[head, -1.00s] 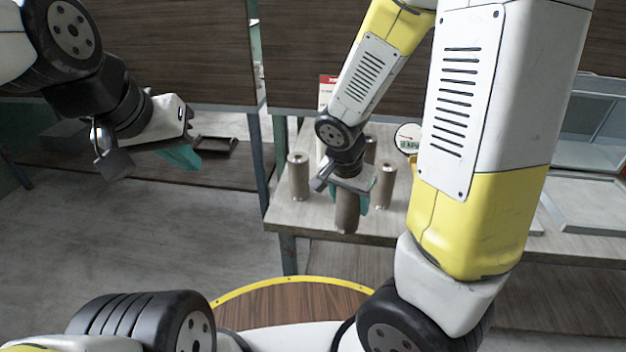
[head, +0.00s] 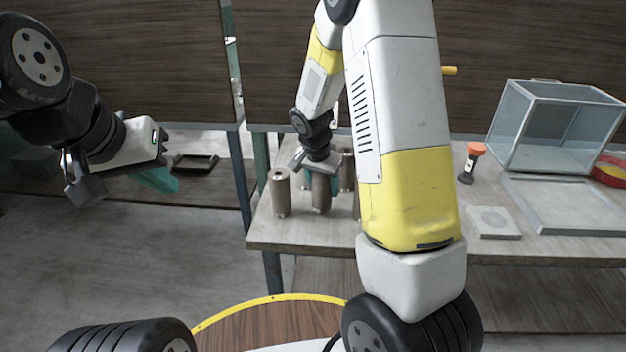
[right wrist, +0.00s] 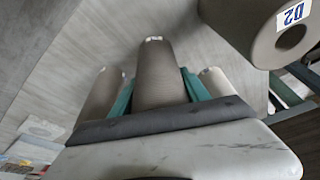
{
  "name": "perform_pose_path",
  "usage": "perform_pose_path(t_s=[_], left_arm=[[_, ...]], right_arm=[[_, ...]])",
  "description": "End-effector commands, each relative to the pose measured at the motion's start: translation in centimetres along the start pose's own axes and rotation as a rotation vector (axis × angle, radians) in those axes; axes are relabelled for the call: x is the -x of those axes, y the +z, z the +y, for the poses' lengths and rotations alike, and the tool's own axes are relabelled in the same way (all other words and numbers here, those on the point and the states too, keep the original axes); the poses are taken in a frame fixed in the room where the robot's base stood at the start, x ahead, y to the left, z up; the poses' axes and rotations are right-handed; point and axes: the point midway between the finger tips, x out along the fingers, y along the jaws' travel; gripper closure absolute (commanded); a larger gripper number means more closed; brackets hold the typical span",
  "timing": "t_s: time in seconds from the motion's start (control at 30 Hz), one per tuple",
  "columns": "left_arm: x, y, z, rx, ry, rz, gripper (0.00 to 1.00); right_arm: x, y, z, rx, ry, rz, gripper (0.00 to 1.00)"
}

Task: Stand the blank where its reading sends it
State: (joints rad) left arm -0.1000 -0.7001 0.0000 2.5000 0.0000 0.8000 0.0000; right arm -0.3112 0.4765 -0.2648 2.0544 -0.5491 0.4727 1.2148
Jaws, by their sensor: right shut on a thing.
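My right gripper (head: 318,172) is shut on a brown-grey cylindrical blank (head: 320,193), held upright among other cylinders at the left end of the workbench. In the right wrist view the held blank (right wrist: 158,75) stands between the teal fingers. I cannot tell whether its base touches the bench. A similar cylinder (head: 279,192) stands left of it. Others stand behind and right, partly hidden by my arm. A cylinder labelled "D2" (right wrist: 262,38) shows in the wrist view. My left gripper (head: 160,158) is empty, its teal fingers apart, over the floor at left.
The bench (head: 285,232) also holds an orange-topped black tool (head: 470,163), a pale square block with a disc (head: 494,223), a glass box (head: 545,130), a grey frame (head: 540,218) and a red-yellow ring (head: 610,172). A dark tray (head: 195,163) lies at far left.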

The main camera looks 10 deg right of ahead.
Motion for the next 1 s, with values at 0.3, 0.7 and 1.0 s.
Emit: perform_pose_path(t_s=[0.3,0.7,1.0], left_arm=[[0.0,0.0,0.0,0.0,0.0,0.0,1.0],[0.0,0.0,0.0,0.0,0.0,0.0,1.0],[0.0,0.0,0.0,0.0,0.0,0.0,1.0]], right_arm=[[-2.2,0.7,0.0,-0.001,-0.001,0.001,1.0],[-2.5,0.8,0.0,0.0,0.0,0.0,0.24],[-2.2,0.7,0.0,0.0,-0.001,0.0,0.24]])
